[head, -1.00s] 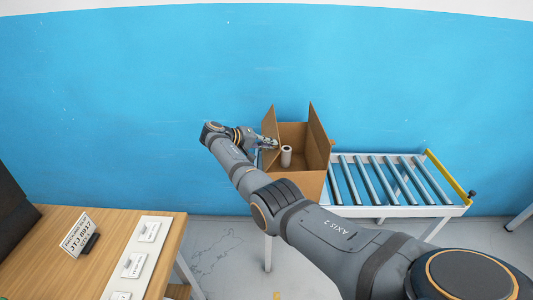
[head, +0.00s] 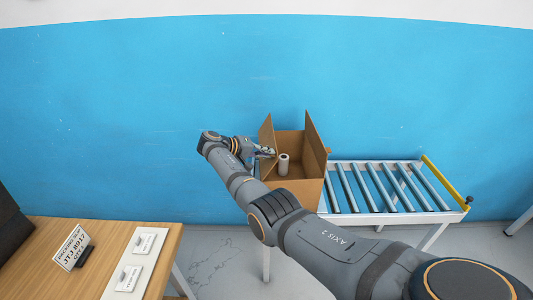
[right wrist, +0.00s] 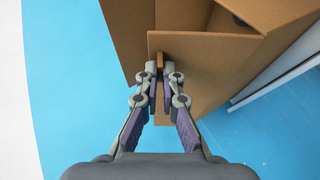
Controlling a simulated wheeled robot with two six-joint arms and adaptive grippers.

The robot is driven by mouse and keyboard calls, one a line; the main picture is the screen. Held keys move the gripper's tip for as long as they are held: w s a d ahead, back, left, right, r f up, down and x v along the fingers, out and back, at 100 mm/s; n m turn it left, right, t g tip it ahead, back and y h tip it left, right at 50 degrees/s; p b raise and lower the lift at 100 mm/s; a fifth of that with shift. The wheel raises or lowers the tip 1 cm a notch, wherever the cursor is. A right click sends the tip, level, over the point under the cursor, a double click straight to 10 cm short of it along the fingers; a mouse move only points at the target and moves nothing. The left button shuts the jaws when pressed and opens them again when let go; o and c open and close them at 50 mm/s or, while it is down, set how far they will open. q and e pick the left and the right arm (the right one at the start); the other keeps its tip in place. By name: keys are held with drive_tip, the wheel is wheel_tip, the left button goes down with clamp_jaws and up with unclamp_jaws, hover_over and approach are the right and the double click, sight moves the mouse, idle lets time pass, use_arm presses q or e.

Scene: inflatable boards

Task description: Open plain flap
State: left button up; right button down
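An open cardboard box (head: 311,189) stands at the left end of a roller conveyor, with flaps raised at its left and right. My right gripper (head: 268,152) is at the box's left side, by the upright left flap (head: 266,133). In the right wrist view, the fingers (right wrist: 160,72) are close together around a small brown tab (right wrist: 160,60) at the edge of a plain cardboard flap (right wrist: 205,47). The fingers look shut on it. My left gripper is not in view.
The roller conveyor (head: 385,188) extends right, empty. A wooden table (head: 110,240) with a label sign (head: 71,248) is at the lower left. A blue wall (head: 150,110) is behind.

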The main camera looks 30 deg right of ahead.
drive_tip(key=c, duration=1.5)
unclamp_jaws()
drive_tip(key=v, duration=1.2)
